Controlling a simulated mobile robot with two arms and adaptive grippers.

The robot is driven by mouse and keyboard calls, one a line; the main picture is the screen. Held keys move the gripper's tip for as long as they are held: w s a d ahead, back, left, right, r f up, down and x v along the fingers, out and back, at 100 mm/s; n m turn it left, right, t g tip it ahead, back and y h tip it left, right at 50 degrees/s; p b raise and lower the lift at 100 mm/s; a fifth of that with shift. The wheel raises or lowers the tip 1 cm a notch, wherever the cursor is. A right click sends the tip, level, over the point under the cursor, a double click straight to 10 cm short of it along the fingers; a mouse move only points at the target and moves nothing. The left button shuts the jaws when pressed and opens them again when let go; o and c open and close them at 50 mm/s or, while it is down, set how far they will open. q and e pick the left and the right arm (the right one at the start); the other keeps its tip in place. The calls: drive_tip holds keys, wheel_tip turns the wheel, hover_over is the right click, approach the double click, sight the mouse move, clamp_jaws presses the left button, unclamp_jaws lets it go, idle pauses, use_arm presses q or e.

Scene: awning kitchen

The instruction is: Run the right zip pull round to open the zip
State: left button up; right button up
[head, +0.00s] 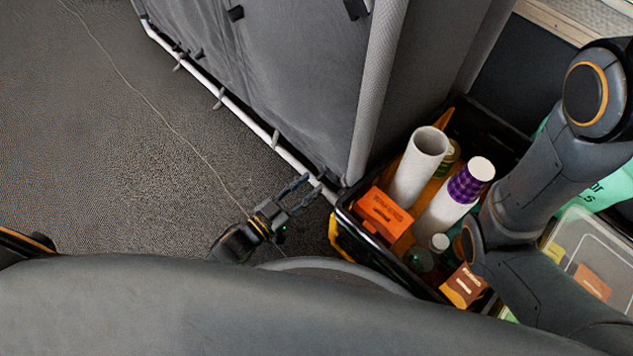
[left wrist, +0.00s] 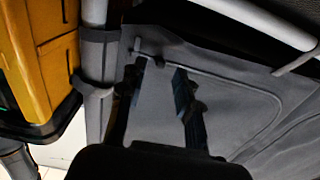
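A grey fabric panel (left wrist: 230,110) faces the left wrist view, with a pale curved zip line (left wrist: 225,73) running across its top and bending down at the right. A small pull-like piece (left wrist: 137,45) sits at the line's upper left end, just beyond one fingertip. I cannot tell for sure that it is the right zip pull. My left gripper (left wrist: 159,75) is open, its two fingers apart in front of the panel, with no visible grip on anything. In the head view the left gripper (head: 308,188) is low beside the awning's bottom corner. My right gripper is out of view.
The grey awning kitchen (head: 290,75) stands at the top, with a white bottom rail (head: 235,105). A black and yellow crate (head: 345,245) of cartons and rolls stands right of the left gripper. A clear box (head: 595,245) is farther right. Carpet (head: 110,150) at left is mostly clear.

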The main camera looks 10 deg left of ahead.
sight(317, 179)
use_arm(q)
drive_tip(key=shift+b+x, duration=0.55)
drive_tip(key=shift+x, duration=1.15)
clamp_jaws()
